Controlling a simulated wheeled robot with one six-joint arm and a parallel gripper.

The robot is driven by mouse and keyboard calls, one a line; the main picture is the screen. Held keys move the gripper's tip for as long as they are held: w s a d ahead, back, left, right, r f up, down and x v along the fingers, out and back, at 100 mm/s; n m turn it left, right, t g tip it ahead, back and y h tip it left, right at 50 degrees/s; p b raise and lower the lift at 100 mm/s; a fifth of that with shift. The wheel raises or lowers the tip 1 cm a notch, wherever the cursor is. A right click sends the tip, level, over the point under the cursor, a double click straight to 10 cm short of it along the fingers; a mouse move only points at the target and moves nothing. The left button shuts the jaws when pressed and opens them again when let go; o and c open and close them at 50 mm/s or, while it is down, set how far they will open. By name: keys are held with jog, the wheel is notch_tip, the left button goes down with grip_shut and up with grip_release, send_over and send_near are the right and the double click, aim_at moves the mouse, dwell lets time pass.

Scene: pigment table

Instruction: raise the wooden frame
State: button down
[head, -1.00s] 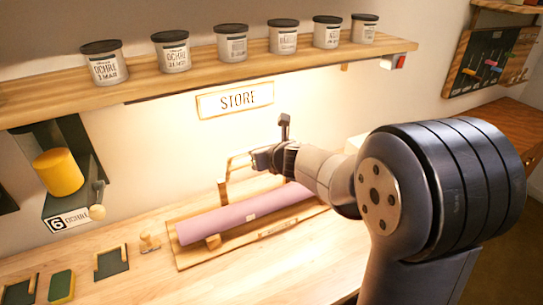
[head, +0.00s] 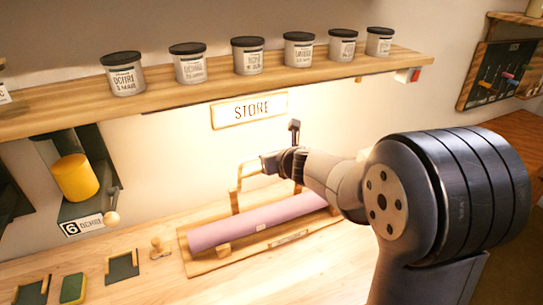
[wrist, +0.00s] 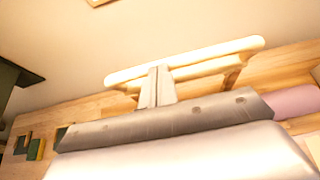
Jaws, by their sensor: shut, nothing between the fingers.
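The wooden frame (head: 235,201) is a pale wood hoop standing upright behind a lilac roll on a wooden board. In the wrist view its long top bar (wrist: 215,55) crosses the picture just beyond my fingers. My gripper (head: 266,163) is at the height of the top bar in the head view and hides part of it. In the wrist view my gripper (wrist: 157,86) has its two fingers together, their tips overlapping the bar in the picture. I cannot tell whether they touch it. The lilac roll (head: 270,221) lies along the board (head: 215,262).
A yellow cylinder (head: 75,177) sits in a wall holder at left. A small wooden knob (head: 159,247) and dark pads stand on the table left of the board.

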jog(key=p+v, duration=0.2)
jog(key=v, duration=0.8)
jog(key=shift+s, duration=0.3)
jog(key=shift+r, duration=0.1)
jog(key=b+x, duration=0.2)
jog(key=x, duration=0.8)
jog(key=shift+w, duration=0.35)
